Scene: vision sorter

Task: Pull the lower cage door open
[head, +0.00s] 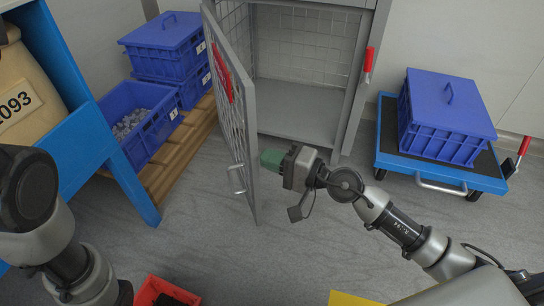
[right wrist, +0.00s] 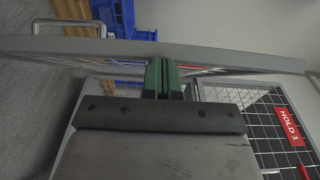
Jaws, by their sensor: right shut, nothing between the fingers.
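The lower cage door (head: 232,120), a grey frame with wire mesh, stands swung well open on its left side. Its metal handle (head: 237,180) is on the outer face near the free edge; the handle also shows in the right wrist view (right wrist: 68,28). My right gripper (head: 268,159) is shut and empty, its green fingertips at the inner side of the door near the free edge. In the right wrist view, the green fingers (right wrist: 163,78) meet the door's frame bar (right wrist: 220,57); I cannot tell whether they touch. My left arm shows at the left, its gripper out of view.
The cage interior (head: 300,105) looks empty. Blue crates (head: 162,32) stand on a wooden pallet (head: 180,150) left of the door. A blue cart (head: 395,160) with a lidded blue crate (head: 445,110) stands at right. A red bin (head: 150,290) is at the bottom. Floor before the door is clear.

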